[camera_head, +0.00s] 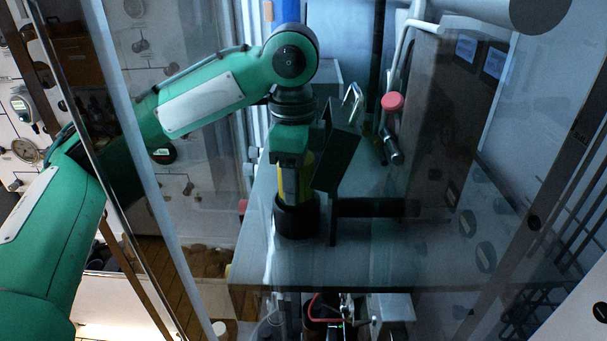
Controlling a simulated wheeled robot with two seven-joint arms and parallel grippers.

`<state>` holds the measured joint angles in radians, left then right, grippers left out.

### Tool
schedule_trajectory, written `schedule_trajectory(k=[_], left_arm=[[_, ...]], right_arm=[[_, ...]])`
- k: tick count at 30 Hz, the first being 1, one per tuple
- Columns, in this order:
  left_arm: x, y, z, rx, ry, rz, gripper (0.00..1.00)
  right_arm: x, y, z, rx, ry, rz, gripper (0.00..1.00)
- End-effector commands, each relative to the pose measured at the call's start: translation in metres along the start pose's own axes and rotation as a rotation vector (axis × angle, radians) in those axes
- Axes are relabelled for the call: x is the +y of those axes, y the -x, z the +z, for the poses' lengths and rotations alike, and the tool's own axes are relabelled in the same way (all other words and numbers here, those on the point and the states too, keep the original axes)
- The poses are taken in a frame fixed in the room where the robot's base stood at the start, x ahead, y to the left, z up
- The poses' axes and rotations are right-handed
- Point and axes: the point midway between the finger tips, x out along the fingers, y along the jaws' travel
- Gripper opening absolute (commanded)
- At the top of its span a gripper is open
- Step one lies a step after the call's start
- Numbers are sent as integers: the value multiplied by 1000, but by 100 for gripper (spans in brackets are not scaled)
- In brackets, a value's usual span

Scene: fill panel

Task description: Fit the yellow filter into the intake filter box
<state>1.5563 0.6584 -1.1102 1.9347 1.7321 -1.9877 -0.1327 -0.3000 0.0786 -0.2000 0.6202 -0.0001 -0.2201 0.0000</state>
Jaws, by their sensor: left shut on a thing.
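The yellow filter (297,182) stands upright in the middle of the camera_head view. My left gripper (291,158) points down and is shut on its upper part. The filter's lower end is at a dark round housing (297,219), which looks like the intake filter box; I cannot tell how deep the filter sits in it. A dark flat panel (338,160) stands tilted just right of the gripper and may be the box's lid. My right gripper is not in view.
The housing stands on a grey bench (385,260). A dark horizontal pipe (378,207) runs right from it. A red-knobbed handle (392,102) and pale bent pipes stand behind. Wiring and small equipment (330,315) lie below the bench's front edge. Transparent panes and frame bars cross the view.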

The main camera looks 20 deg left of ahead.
Motion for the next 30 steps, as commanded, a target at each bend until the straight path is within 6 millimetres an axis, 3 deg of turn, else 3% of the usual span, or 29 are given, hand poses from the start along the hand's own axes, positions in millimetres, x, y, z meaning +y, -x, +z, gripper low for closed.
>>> schedule_trajectory(k=[22,23,24,26,30], left_arm=[[0,-19,0,-1,-1,2,29],[0,-18,0,0,-1,2,59],[0,-18,0,0,-1,2,67],[0,-18,0,0,-1,2,78],[0,-18,0,-1,-2,2,78]], right_arm=[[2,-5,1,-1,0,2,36],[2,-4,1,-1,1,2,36],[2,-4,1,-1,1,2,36],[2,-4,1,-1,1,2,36],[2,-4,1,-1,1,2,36]])
